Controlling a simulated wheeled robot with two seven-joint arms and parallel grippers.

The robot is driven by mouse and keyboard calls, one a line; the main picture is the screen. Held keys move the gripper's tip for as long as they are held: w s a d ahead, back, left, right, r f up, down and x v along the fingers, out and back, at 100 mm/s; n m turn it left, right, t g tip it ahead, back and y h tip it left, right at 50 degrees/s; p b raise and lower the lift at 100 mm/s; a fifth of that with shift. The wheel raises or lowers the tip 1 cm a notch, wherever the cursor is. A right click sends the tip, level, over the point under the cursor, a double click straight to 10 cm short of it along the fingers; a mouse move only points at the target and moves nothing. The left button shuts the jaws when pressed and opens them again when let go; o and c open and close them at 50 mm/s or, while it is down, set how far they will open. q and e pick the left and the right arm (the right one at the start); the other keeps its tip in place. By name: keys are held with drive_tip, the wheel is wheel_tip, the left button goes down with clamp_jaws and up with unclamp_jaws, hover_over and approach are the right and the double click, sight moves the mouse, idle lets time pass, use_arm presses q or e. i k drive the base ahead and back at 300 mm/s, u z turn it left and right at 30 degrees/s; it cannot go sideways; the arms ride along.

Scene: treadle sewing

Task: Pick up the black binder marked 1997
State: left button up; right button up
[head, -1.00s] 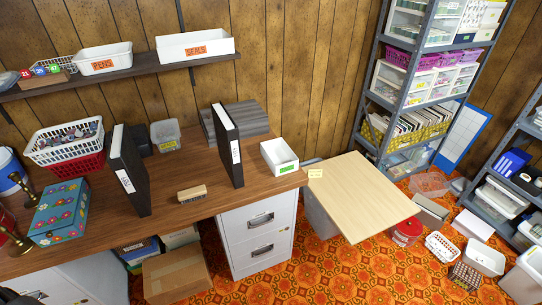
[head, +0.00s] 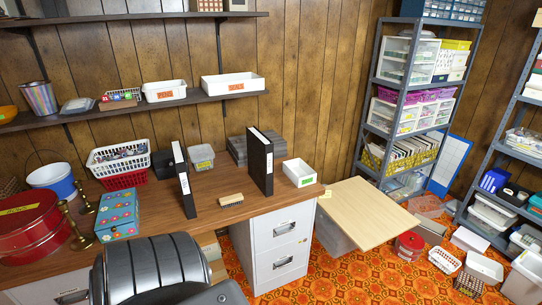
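Two black binders stand upright and apart on the brown wooden desk (head: 150,222). The left binder (head: 179,170) stands left of the wooden brush, with a white label on its narrow spine. The label writing is too small to read, so I cannot tell which one is marked 1997. Neither of my grippers is in view.
A black padded chair (head: 155,268) stands before the desk. A brush (head: 231,200) lies between the binders; a white bin (head: 298,173) is right of them. A floral box (head: 118,214) and baskets (head: 120,158) are at left. A shelf (head: 120,107) hangs above.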

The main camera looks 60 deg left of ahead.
sight(260, 148)
drive_tip(key=z, duration=0.1)
drive_tip(key=i, duration=1.35)
drive_tip(key=u, duration=0.2)
drive_tip(key=i, duration=1.25)
drive_tip(key=u, duration=1.65)
drive_tip(key=i, duration=0.9)
drive_tip(key=u, duration=0.95)
